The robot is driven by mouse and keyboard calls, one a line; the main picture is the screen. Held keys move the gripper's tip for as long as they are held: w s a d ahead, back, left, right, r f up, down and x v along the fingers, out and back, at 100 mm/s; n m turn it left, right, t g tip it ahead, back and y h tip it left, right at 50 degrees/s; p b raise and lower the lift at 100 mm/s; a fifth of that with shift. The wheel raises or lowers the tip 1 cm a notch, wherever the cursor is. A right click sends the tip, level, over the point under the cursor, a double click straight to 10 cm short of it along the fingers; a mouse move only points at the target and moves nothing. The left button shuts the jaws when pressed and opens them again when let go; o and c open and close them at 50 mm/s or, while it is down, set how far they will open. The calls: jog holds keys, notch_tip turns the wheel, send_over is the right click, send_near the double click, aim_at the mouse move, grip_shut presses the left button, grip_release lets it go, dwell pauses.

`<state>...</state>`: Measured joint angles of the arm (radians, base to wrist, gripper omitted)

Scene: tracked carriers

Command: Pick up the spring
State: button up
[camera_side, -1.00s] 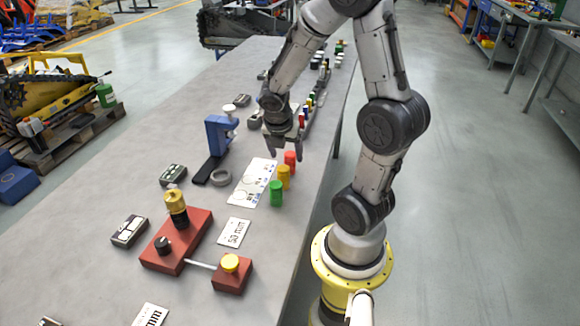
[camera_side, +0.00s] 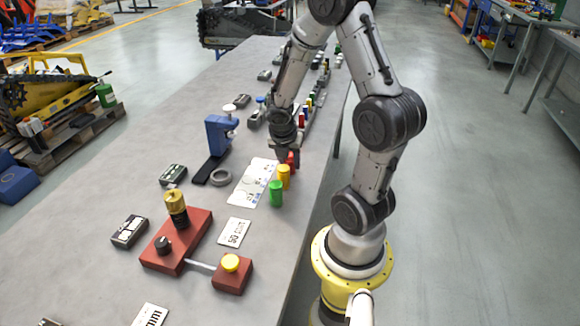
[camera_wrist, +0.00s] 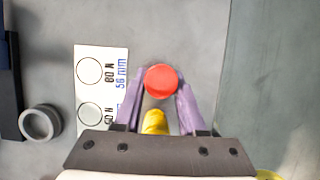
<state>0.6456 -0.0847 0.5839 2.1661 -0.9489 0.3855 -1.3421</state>
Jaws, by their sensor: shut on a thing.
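The red spring (camera_side: 294,160) is a short red cylinder; coils cannot be made out. It is at the far end of a row with a yellow cylinder (camera_side: 284,172) and a green cylinder (camera_side: 276,194). My gripper (camera_side: 288,158) points down and is shut on the red spring. In the wrist view my gripper (camera_wrist: 161,88) has its purple fingers on both sides of the red spring (camera_wrist: 161,79). The yellow cylinder (camera_wrist: 155,122) shows between the fingers, nearer the palm. I cannot tell whether the red spring touches the table.
A white card (camera_side: 244,193) with printed circles lies left of the row. A grey ring (camera_side: 221,178) and a blue clamp-like stand (camera_side: 219,135) are farther left. A red fixture (camera_side: 172,257) sits nearer. The table's edge is close on the right.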

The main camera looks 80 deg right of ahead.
grip_shut()
jog(key=shift+r, duration=0.15)
